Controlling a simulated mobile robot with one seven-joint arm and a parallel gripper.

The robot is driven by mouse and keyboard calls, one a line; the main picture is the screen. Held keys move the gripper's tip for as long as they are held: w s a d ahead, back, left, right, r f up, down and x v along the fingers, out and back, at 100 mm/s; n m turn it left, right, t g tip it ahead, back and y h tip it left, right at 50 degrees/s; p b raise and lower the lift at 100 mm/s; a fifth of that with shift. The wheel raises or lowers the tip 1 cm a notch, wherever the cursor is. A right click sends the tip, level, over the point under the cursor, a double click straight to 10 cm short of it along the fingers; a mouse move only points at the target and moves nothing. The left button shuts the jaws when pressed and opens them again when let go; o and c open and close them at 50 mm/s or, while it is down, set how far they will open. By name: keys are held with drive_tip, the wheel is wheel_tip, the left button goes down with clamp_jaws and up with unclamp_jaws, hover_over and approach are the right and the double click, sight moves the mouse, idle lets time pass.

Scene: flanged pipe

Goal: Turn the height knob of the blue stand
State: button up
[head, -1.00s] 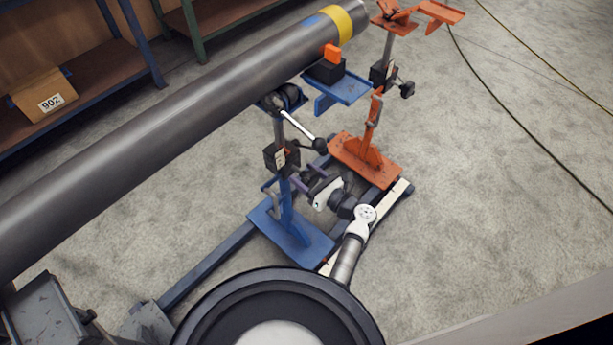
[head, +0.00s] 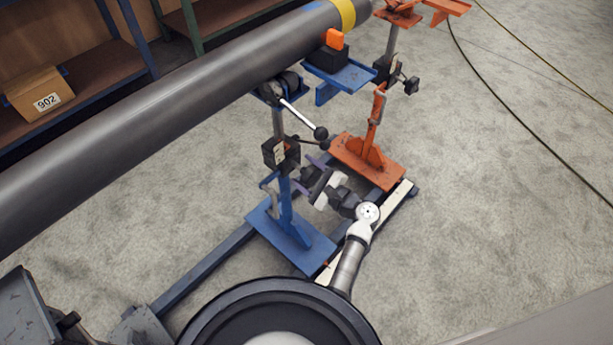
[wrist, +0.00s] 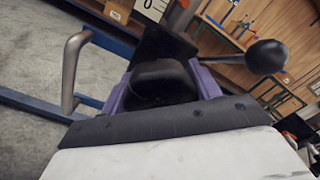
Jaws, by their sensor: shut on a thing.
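The blue stand (head: 285,205) stands on its flat blue base, with a black block (head: 280,153) on its column under the pipe. My gripper (head: 312,175) is beside the column, just below the block, with its purple fingers toward the stand. In the wrist view, the purple fingers (wrist: 112,98) are on both sides of a black knob (wrist: 160,82) and shut on it. The knob's far side and shaft are hidden. A black ball-ended lever (wrist: 267,57) is to the right, apart from the fingers. A bent metal handle (wrist: 72,70) is at the left.
A long grey pipe (head: 170,120) runs above the blue stand. An orange stand (head: 368,155) is close behind my gripper. A second ball-ended lever (head: 303,117) slopes down from the pipe support. Shelves with a box (head: 40,93) are at the back left. The right floor is open.

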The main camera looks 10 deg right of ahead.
drive_tip(key=shift+f+n+b, duration=0.1)
drive_tip(key=shift+n+b, duration=1.2)
drive_tip(key=shift+n, duration=0.6)
drive_tip(key=o, duration=1)
drive_tip(key=b+v, duration=0.1)
drive_tip(key=v, duration=1.3)
drive_tip(key=shift+a, duration=0.1)
